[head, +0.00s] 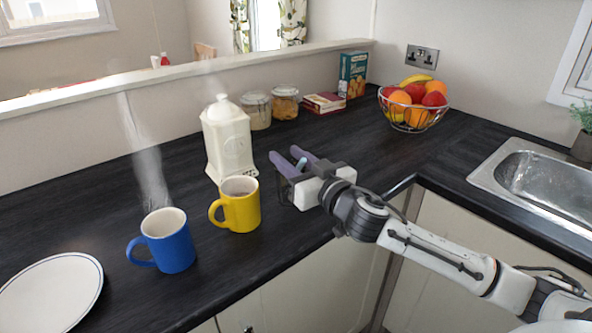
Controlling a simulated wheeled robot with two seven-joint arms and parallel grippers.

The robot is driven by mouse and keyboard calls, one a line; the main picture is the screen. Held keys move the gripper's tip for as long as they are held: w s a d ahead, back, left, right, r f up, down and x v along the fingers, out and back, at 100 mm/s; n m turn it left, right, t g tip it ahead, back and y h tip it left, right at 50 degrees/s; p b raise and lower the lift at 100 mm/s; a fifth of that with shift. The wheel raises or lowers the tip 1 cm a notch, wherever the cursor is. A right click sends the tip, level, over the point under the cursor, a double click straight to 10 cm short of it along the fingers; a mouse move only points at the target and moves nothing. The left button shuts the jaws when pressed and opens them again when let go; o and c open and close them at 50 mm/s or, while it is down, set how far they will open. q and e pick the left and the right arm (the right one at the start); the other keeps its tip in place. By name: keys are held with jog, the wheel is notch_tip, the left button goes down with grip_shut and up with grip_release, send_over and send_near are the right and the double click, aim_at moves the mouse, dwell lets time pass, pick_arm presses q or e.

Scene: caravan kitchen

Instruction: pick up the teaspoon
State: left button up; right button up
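A small pale bluish piece (301,164) shows between the fingers. It may be part of the teaspoon, but it is too small and too covered to tell. No teaspoon shows clearly elsewhere. My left gripper is not in view.
A blue mug (168,241) stands left of the yellow mug, and a white plate (52,292) lies front left. The white canister (229,142), jars (285,104), boxes (352,74) and a fruit bowl (414,118) line the back. The sink (545,180) is right. The worktop behind my gripper is clear.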

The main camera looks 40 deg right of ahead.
jog(key=shift+c, duration=0.4)
grip_shut()
